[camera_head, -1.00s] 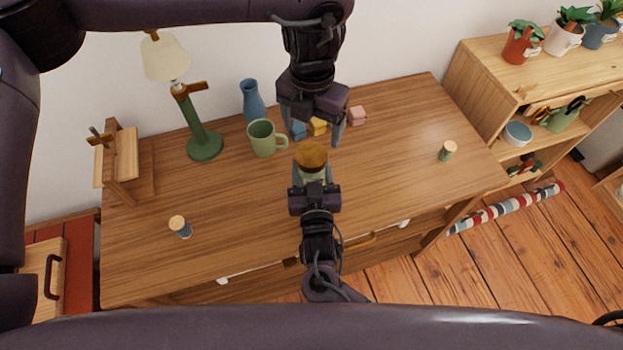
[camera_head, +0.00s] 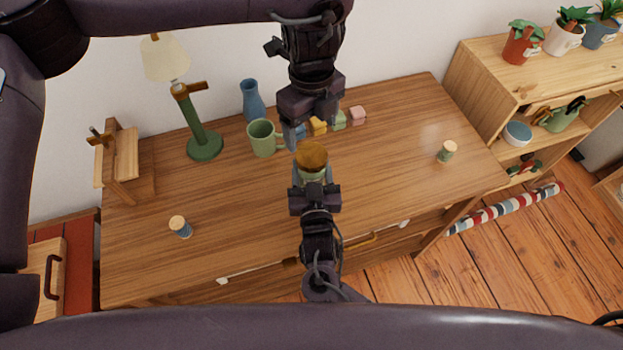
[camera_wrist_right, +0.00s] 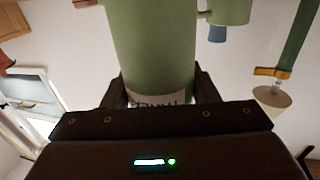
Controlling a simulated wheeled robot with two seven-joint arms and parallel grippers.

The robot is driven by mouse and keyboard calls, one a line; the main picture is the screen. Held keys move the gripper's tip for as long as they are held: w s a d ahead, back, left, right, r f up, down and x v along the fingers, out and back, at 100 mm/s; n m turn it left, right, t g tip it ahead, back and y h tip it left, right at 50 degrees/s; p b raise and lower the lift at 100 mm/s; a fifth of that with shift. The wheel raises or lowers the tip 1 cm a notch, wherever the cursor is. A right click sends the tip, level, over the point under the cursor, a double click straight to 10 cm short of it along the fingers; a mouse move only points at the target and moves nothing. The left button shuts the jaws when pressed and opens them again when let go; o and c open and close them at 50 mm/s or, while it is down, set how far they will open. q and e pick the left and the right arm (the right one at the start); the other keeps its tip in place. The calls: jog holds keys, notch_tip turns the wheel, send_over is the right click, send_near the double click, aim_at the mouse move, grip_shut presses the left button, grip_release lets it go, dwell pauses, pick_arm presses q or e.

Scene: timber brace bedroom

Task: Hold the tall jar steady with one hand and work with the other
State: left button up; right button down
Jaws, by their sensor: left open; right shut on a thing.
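The tall jar (camera_head: 311,174) is green with a brown lid (camera_head: 311,155) and stands near the middle of the wooden desk. My right gripper (camera_head: 313,182) is shut on it from the front. In the right wrist view the jar's green body (camera_wrist_right: 152,50) sits between the fingers, with a white label partly hidden low on it. My left gripper (camera_head: 311,127) is open above and just behind the lid, pointing down, with nothing seen between its fingers. I cannot tell whether a finger touches the lid.
A green mug (camera_head: 262,140), blue vase (camera_head: 252,102) and green lamp (camera_head: 196,130) stand left of the jar. Small blocks, yellow (camera_head: 318,126) and pink (camera_head: 358,115) among them, lie behind it. Corked jars stand left (camera_head: 180,227) and right (camera_head: 446,152). The desk's right side is mostly clear.

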aim_at(312, 154)
pick_arm(q)
jog(key=shift+f, duration=4)
jog(key=c, duration=1)
jog(key=shift+m, duration=0.9)
jog(key=o, duration=1.2)
notch_tip(312, 154, up, 12)
jog(key=shift+r, duration=0.1)
